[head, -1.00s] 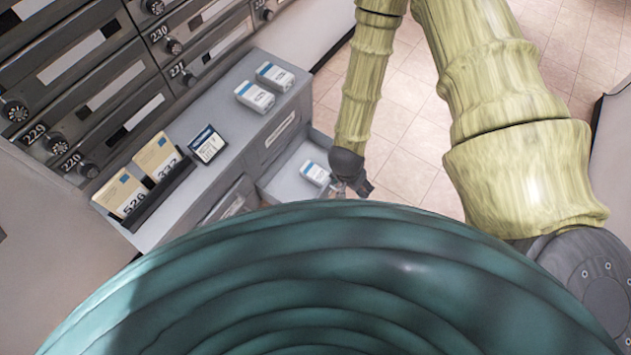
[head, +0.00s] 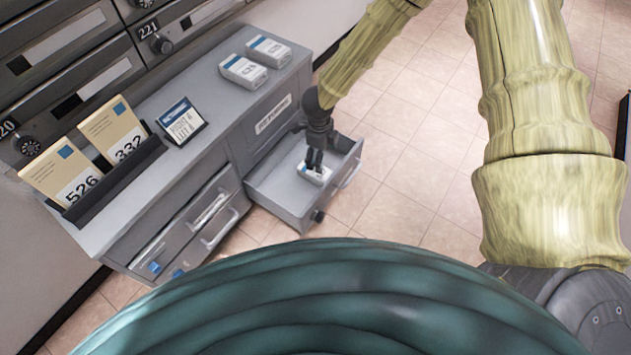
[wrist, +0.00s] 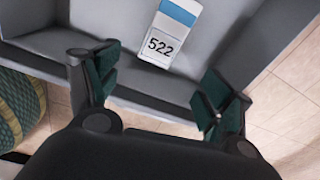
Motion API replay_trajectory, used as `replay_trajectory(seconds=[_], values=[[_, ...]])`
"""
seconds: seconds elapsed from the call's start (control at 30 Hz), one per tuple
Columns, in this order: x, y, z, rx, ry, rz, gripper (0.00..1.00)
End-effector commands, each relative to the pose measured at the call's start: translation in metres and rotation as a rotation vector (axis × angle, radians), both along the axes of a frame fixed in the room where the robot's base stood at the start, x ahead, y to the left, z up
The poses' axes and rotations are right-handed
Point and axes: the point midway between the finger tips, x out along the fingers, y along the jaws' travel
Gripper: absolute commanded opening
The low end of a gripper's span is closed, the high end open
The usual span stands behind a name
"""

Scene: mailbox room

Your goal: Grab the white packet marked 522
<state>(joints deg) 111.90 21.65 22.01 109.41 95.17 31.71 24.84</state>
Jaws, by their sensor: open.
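The white packet marked 522 (wrist: 164,32) lies in an open grey drawer, with a blue band at one end and its number readable in the wrist view. In the head view the packet (head: 314,174) is partly hidden by my gripper (head: 315,160), which is above it in the drawer. In the wrist view my gripper (wrist: 158,90) is open, with its two green-padded fingers wide apart. The packet shows between and beyond the fingertips, and nothing is held. Whether a finger touches the packet cannot be told.
The open drawer (head: 270,196) has raised walls around the packet. Two other white packets (head: 243,70) (head: 268,50) lie on the grey cabinet top (head: 205,92). A black holder (head: 115,184) with yellow envelopes and a small sign (head: 181,121) stand there too. Tiled floor (head: 400,150) is free to the right.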

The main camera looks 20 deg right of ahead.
Motion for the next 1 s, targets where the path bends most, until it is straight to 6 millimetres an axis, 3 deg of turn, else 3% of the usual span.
replay_trajectory(seconds=[0.03, 0.27, 0.47, 0.73, 1.0], values=[[0.007, 0.002, -0.009, 0.013, -0.004, -0.041, 0.80], [0.023, 0.008, -0.011, 0.053, -0.006, -0.151, 0.80], [0.024, 0.009, -0.024, 0.057, -0.006, -0.163, 0.80], [0.023, 0.009, -0.061, 0.055, -0.006, -0.161, 0.80], [0.024, 0.010, -0.072, 0.056, -0.007, -0.160, 0.80]])
